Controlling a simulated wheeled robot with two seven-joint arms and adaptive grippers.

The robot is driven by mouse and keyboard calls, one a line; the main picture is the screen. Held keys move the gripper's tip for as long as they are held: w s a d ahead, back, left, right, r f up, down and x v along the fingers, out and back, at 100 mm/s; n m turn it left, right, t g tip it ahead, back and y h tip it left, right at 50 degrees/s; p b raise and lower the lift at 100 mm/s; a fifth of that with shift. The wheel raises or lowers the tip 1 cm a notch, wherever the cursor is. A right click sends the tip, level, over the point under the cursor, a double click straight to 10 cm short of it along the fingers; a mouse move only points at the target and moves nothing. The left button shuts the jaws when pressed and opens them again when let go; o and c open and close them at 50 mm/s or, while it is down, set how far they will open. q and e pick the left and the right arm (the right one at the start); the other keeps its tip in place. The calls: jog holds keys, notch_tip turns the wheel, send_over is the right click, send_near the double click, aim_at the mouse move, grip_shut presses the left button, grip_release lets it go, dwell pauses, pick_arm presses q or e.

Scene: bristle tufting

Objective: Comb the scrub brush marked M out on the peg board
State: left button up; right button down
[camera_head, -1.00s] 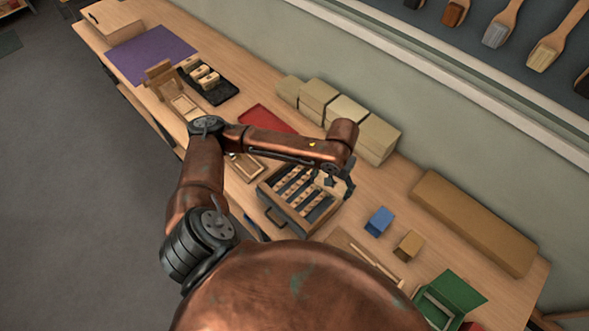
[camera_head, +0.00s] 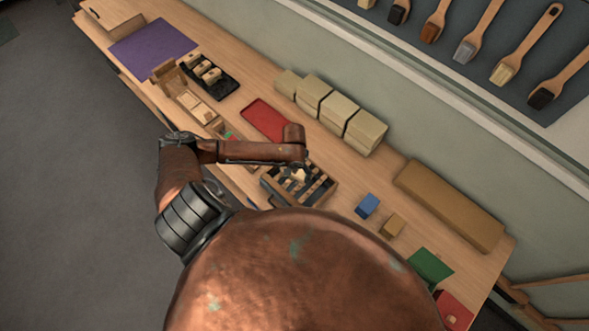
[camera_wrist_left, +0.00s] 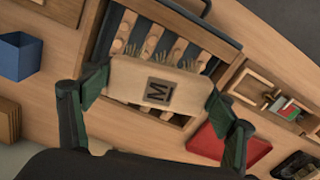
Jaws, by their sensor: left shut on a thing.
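The scrub brush (camera_wrist_left: 138,80) is a pale wooden block with a dark M plate on its back and greenish bristles showing along its far edge. My left gripper (camera_wrist_left: 157,97) is shut on its two ends; in the head view the gripper (camera_head: 298,170) is small and partly behind its own wrist. The brush is over the peg board (camera_wrist_left: 205,35), a dark-rimmed wooden frame with pale slats and dark gaps, which also shows in the head view (camera_head: 329,193). I cannot tell whether the bristles touch it. My right gripper is not in view.
A red tray (camera_head: 263,119) lies beyond the frame. A blue box (camera_head: 367,206) and a small tan block (camera_head: 392,225) stand to its right. Stacked tan boxes (camera_head: 338,113) line the wall. A black tray (camera_head: 225,83) holds several brushes at the upper left.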

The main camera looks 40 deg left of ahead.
pick_arm(q)
jog(key=shift+f, duration=0.4)
notch_tip(320, 180, down, 5)
jog(key=b, duration=0.5)
jog(key=shift+f+b, duration=0.2)
jog(key=shift+b, duration=0.2)
jog(key=shift+f, duration=0.6)
